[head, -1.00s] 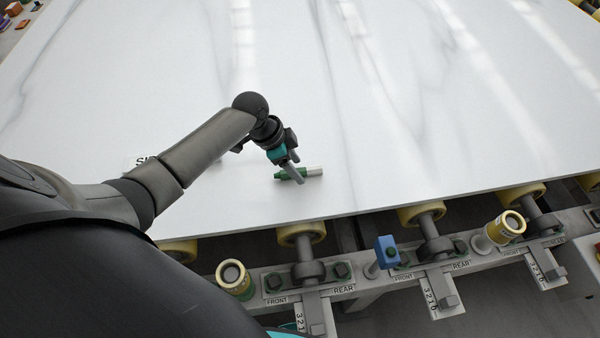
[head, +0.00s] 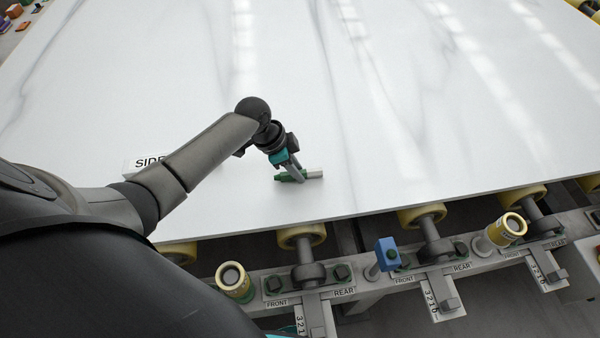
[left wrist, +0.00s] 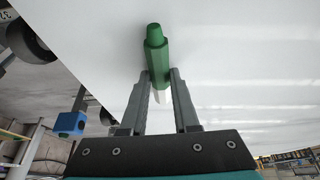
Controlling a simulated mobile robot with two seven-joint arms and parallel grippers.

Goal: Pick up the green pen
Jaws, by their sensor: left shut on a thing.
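The green pen (head: 284,176) has a green body and a pale white end, which points right in the head view. It is at the white slab's surface near the front edge; I cannot tell whether it touches the slab. My left gripper (head: 300,177) is shut on the pen, its fingers crossing it near the middle. In the left wrist view the green pen (left wrist: 155,55) sits between the two fingertips of the left gripper (left wrist: 160,78), its green end pointing up the picture. My right gripper is not in view.
The white stone slab (head: 420,120) is broad and mostly clear. A white sign reading "SIDE" (head: 147,162) stands behind my forearm. Yellow rollers (head: 302,235), a blue block (head: 387,253) and yellow cylinders (head: 234,279) line the frame below the front edge.

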